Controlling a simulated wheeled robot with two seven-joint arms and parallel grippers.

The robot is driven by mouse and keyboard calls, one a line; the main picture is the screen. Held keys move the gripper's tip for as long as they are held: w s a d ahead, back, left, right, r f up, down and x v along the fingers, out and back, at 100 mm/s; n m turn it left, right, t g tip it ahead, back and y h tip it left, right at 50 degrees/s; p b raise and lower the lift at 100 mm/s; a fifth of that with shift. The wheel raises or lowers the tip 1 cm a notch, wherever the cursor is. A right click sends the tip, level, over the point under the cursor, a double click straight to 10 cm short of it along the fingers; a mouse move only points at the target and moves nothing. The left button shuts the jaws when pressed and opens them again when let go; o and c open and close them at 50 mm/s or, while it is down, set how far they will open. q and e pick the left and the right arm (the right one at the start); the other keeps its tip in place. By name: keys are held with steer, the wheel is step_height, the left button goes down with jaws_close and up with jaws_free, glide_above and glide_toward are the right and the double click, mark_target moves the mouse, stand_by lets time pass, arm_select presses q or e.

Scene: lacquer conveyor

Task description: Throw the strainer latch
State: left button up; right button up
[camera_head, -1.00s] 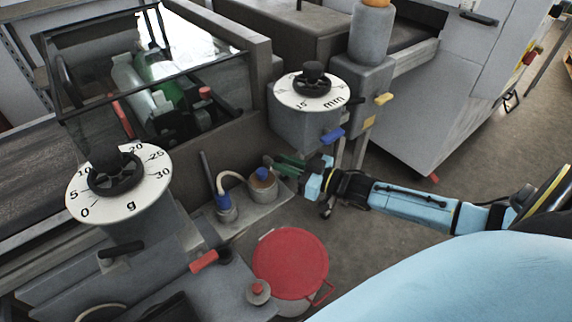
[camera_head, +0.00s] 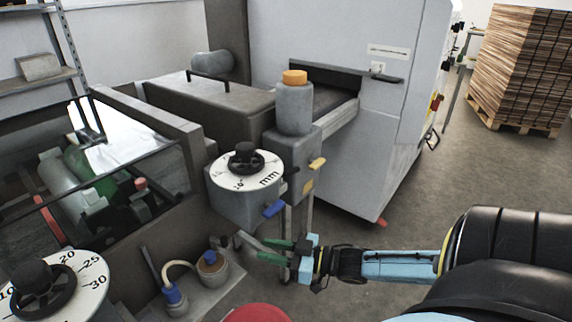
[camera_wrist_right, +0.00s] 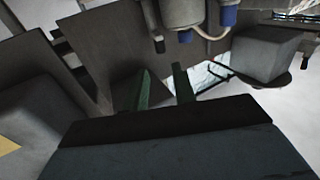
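No part is clearly marked as the strainer latch, and I cannot pick it out with certainty. My right gripper (camera_head: 262,249) is just right of the pot, below the mm dial (camera_head: 246,167). Its green fingers are apart, also in the right wrist view (camera_wrist_right: 162,70), with nothing seen between them. A light grey bar near the fingertips is too small to identify. My left gripper is out of view.
A blue lever (camera_head: 273,209) and a yellow lever (camera_head: 317,164) stick out above my right gripper. A second dial (camera_head: 50,290) is at lower left, and a red lid (camera_head: 258,313) at the bottom edge. Open floor (camera_head: 400,215) lies to the right.

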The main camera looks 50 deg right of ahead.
steer(key=shift+v, duration=1.9)
steer(key=s+d+f+m+g+h, duration=0.1)
steer(key=s+f+g+h, duration=0.2)
steer(key=f, duration=0.6)
steer(key=s+d+f+m+g+h, duration=0.15)
steer(key=s+f, duration=0.25)
steer(key=f, duration=0.6)
steer(key=s+d+f+m+g+h, duration=0.15)
steer(key=s+f+h, duration=0.25)
steer(key=f, duration=0.5)
steer(key=s+a+f+g, duration=0.4)
steer(key=s+a+f, duration=0.3)
steer(key=s, duration=0.3)
steer(key=s+a+f+n+g, duration=0.1)
steer(key=s+a+f+g, duration=0.3)
steer(key=s+a+f, duration=0.3)
steer(key=s+a, duration=0.1)
steer(key=s, duration=0.2)
steer(key=shift+s+f+g, duration=0.25)
steer(key=shift+s+g, duration=0.15)
